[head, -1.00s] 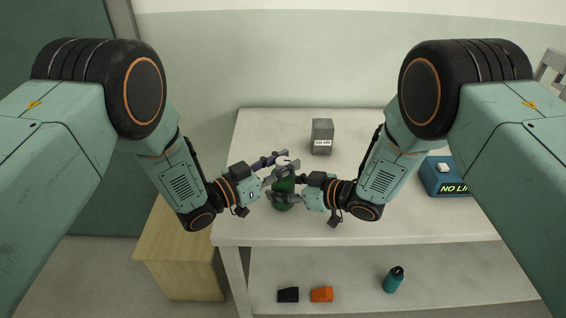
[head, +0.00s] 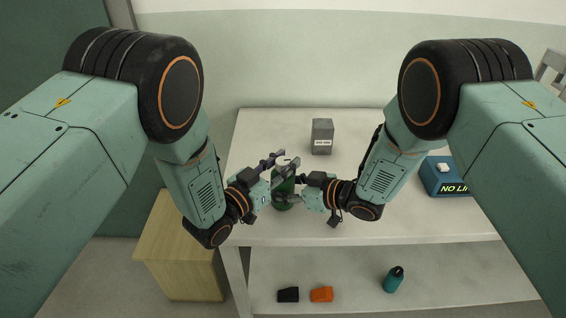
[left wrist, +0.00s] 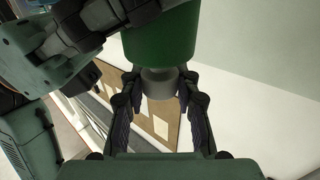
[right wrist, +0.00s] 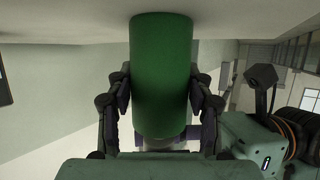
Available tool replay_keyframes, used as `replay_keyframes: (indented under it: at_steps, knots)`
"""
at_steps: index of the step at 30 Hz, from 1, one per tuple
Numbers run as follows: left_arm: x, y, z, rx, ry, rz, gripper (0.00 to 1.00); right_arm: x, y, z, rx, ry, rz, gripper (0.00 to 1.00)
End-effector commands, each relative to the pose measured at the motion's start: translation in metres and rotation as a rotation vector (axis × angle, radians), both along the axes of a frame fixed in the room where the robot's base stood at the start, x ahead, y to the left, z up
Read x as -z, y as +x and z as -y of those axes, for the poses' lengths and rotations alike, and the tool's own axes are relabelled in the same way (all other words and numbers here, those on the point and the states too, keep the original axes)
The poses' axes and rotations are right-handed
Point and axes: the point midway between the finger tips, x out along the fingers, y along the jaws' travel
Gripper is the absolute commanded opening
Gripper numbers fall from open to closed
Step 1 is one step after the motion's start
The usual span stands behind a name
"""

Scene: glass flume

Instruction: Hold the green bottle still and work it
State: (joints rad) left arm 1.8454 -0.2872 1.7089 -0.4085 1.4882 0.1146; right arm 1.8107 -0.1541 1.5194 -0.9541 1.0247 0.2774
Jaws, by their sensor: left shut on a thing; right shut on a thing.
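The green bottle (head: 283,201) stands upright on the white table, near its front left edge, and has a pale cap (head: 282,162). My left gripper (head: 279,169) is shut on the cap from the left. In the left wrist view the grey cap (left wrist: 159,83) sits between the fingers, with the green body (left wrist: 160,38) beyond it. My right gripper (head: 287,192) is shut on the bottle's body from the right. In the right wrist view the body (right wrist: 160,75) fills the space between the fingers. The fingers hide part of the bottle in the head view.
A grey labelled box (head: 322,137) stands further back on the table (head: 262,125). A blue box with lettering (head: 446,178) is at the right. Black (head: 288,294) and orange (head: 321,294) items and a teal bottle (head: 393,280) are on the lower shelf. A wooden cabinet (head: 180,250) stands at left.

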Motion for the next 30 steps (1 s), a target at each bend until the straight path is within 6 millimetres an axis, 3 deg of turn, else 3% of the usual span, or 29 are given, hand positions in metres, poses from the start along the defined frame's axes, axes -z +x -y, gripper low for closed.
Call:
replay_keyframes:
  at_steps: [9, 20, 30]
  knots:
    - [0.0, 0.0, 0.001, 0.002, -0.001, 0.001, 0.55, 0.001, 0.0, 0.0, 0.0, -0.001, -0.001, 0.15]
    - [0.0, -0.003, -0.003, 0.0, 0.0, -0.001, 0.55, 0.001, 0.0, 0.0, 0.0, 0.0, -0.001, 0.15]
    - [0.0, -0.048, -0.041, -0.003, -0.002, -0.004, 0.55, 0.001, 0.0, 0.0, 0.0, 0.0, -0.001, 0.15]
